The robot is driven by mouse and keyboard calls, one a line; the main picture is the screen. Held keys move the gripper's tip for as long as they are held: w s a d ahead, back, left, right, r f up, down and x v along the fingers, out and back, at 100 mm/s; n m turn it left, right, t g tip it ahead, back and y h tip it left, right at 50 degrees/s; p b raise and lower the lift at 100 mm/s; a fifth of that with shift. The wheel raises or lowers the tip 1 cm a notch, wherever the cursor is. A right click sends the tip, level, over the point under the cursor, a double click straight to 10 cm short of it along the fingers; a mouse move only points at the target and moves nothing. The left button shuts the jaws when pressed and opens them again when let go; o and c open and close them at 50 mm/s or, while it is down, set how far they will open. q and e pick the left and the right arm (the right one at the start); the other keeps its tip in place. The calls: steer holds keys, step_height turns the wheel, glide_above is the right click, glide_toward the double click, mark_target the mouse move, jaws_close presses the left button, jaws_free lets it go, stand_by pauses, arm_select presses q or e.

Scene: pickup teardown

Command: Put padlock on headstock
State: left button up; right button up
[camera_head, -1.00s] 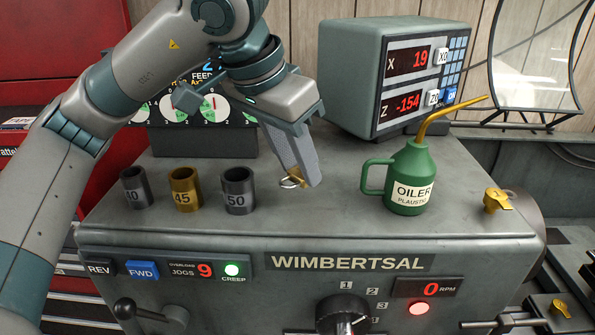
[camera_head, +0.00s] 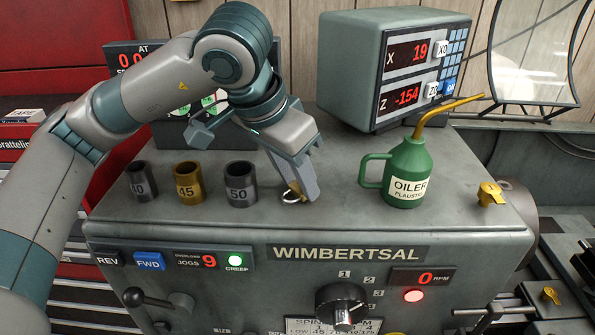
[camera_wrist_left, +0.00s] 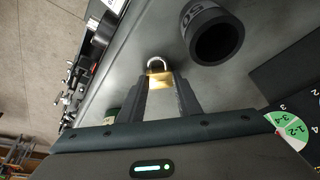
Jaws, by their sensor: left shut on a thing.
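The padlock (camera_head: 291,196) has a brass body and a silver shackle. My left gripper (camera_head: 303,192) is shut on the padlock's body, low over the top of the grey headstock (camera_head: 330,222). In the left wrist view the padlock (camera_wrist_left: 159,75) sits between the two fingertips of the left gripper (camera_wrist_left: 160,88), with its shackle pointing away from the gripper. I cannot tell whether the padlock touches the headstock top. My right gripper is in neither view.
Collets marked 45 (camera_head: 189,184) and 50 (camera_head: 240,183) and another dark one (camera_head: 142,182) stand left of the gripper. A green oiler (camera_head: 406,172) stands to the right. A readout box (camera_head: 395,65) is behind. Bare headstock top lies between gripper and oiler.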

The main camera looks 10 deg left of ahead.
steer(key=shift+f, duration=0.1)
arm_select(q)
steer(key=shift+f+b, duration=0.2)
steer(key=shift+b, duration=0.1)
steer(key=o, duration=0.9)
steer(key=shift+o, duration=1.1)
steer(key=shift+r, duration=0.1)
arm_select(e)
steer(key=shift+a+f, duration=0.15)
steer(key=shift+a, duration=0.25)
